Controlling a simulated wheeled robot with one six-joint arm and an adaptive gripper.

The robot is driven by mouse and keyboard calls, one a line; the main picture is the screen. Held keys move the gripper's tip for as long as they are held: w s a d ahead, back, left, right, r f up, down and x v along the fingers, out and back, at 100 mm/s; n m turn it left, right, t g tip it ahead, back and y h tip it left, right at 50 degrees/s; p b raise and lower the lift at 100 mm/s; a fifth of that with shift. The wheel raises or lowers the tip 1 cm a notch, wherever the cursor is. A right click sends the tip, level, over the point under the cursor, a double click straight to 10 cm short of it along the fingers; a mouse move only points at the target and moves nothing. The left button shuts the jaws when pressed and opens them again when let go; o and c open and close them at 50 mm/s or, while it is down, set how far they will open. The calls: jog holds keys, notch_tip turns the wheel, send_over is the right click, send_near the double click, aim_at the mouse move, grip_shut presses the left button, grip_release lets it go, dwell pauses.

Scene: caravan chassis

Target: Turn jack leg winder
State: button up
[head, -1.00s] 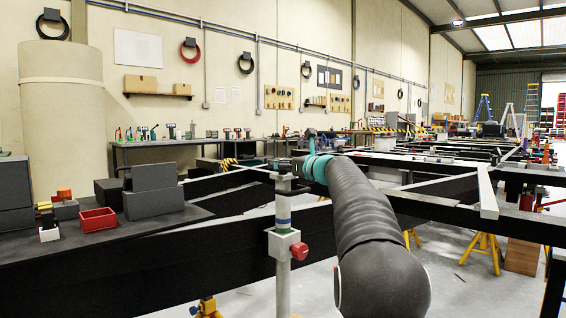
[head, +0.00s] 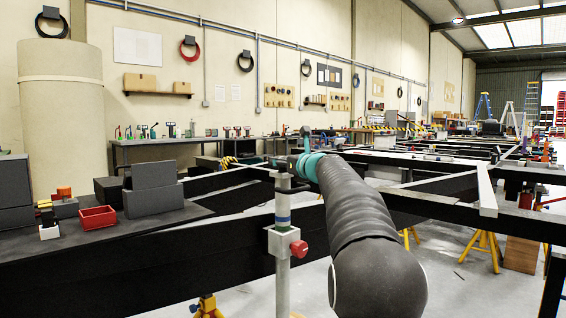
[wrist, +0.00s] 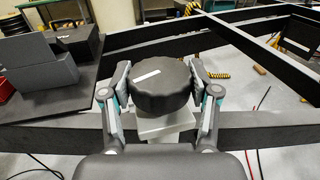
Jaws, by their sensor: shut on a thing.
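The jack leg winder is a black round ribbed knob (wrist: 160,86) with a white stripe on top, in the middle of the wrist view. A grey block shows below it. My gripper (wrist: 161,75) has one finger on each side of the knob and is shut on it.
Black chassis beams (head: 130,270) run beside and behind the jack leg. A dark bench top at the left holds grey boxes (head: 153,190) and a red bin (head: 98,218). Yellow stands (head: 486,250) support beams at the right. Pale floor shows between the beams.

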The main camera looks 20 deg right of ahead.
jog(key=shift+m+h, duration=1.8)
jog(key=shift+h, duration=1)
jog(key=o, duration=1.2)
jog(key=shift+c, duration=0.2)
jog(key=s+a, duration=0.2)
jog(key=s, duration=0.9)
jog(key=shift+s+a, duration=0.2)
jog(key=shift+s, duration=0.15)
